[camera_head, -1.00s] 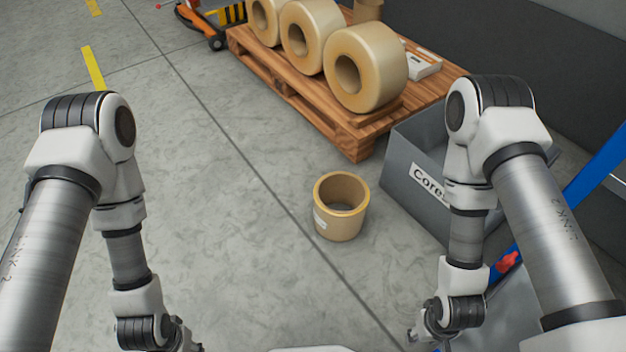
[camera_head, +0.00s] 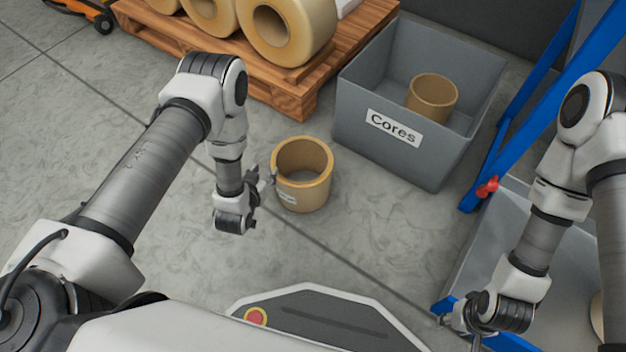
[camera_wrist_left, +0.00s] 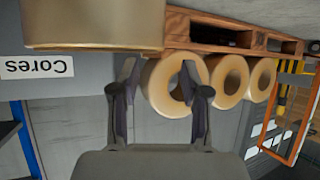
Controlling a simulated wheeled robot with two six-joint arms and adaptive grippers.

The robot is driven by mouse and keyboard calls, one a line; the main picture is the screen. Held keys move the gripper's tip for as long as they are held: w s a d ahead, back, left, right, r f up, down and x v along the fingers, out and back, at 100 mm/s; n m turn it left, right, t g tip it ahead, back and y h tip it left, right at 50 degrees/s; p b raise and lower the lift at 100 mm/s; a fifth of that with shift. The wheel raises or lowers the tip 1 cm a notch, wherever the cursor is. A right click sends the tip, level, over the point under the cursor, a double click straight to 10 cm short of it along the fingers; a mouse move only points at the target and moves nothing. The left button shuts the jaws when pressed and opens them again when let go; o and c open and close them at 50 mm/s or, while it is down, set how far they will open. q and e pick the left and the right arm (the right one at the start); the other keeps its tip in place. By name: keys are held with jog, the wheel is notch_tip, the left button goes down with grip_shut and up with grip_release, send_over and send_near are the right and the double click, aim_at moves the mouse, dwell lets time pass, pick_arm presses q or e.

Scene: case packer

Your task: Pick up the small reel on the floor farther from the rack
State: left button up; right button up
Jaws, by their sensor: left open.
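A small tan reel (camera_head: 302,190), hollow and with a white label, stands upright on the grey floor in front of the pallet. In the left wrist view, which is upside down, a large tan curved piece of it (camera_wrist_left: 95,28) fills the top left. My left gripper (camera_head: 268,180) is at the reel's left side, very close; I cannot tell whether it touches. In the wrist view its two fingers (camera_wrist_left: 158,68) are apart with nothing between them. My right gripper (camera_head: 462,322) is low beside the blue rack (camera_head: 508,125); its fingers are too small to judge.
A grey bin (camera_head: 400,162) labelled "Cores" stands behind and right of the reel, with a tan core (camera_head: 432,98) inside. A wooden pallet (camera_head: 290,98) with large tan rolls (camera_head: 287,30) is at the back. A tan object (camera_head: 597,318) shows at the right edge. The floor at left is clear.

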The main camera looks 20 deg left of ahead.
aim_at(273, 157)
pick_arm(q)
jog(key=b+x, duration=0.5)
jog(key=x, duration=0.3)
jog(key=shift+d+r, duration=0.1)
jog(key=shift+r, duration=0.1)
jog(key=shift+w+r, duration=0.15)
jog(key=shift+w, duration=0.05)
jog(key=shift+r, duration=0.1)
grip_shut()
